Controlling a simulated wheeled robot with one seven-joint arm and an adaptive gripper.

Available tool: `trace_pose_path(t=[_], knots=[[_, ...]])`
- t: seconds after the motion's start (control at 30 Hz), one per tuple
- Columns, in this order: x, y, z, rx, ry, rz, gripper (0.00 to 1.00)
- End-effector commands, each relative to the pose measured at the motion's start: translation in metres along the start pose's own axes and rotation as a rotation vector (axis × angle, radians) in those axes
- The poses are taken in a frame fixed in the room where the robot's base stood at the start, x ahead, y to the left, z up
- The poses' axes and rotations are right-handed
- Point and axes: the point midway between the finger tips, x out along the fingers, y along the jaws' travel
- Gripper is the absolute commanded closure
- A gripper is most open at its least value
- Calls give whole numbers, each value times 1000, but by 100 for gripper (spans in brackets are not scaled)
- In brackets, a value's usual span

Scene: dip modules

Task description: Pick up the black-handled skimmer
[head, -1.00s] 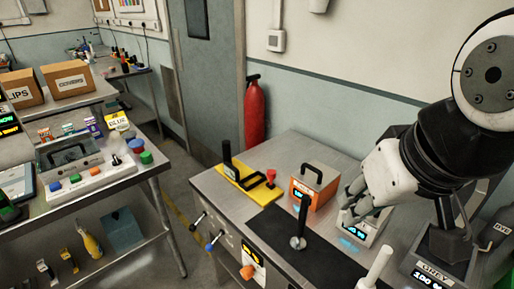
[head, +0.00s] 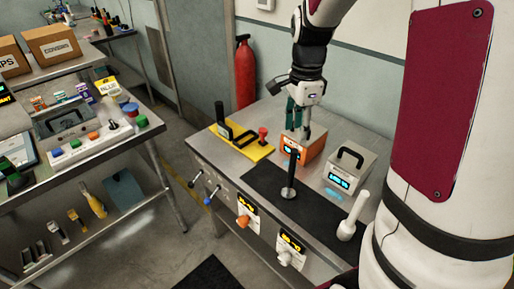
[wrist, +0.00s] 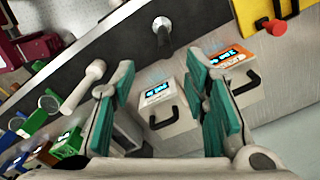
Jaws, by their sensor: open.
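The black-handled skimmer (head: 291,178) stands upright on the black mat (head: 262,185), its round metal end down and its handle up. In the wrist view the skimmer (wrist: 163,38) shows at the top centre, beyond the fingertips. My gripper (head: 298,132) hangs fingers-down behind the skimmer in the head view, in front of or over the orange box; the exact gap is unclear. In the wrist view my gripper (wrist: 160,66) has its teal-padded fingers spread wide with nothing between them that they touch.
A white-handled tool (head: 352,220) stands on the mat to the right. The orange box (head: 315,150) and a grey box (head: 347,172), both with displays, stand behind. A yellow plate with a black lever (head: 240,138) and a red button (head: 263,134) is at left.

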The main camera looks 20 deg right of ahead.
Motion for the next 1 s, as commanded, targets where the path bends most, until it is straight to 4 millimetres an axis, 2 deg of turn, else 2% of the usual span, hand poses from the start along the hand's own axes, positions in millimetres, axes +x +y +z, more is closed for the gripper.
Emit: trace_pose_path(t=[0.23, 0.5, 0.6, 0.87, 1.0], knots=[[22, -3, -6, 67, 4, 20, 59], [72, -1, -6, 63, 4, 21, 59], [85, -2, -6, 63, 4, 19, 59], [100, -2, -7, 62, 4, 18, 59], [117, -3, -9, 63, 4, 20, 59]])
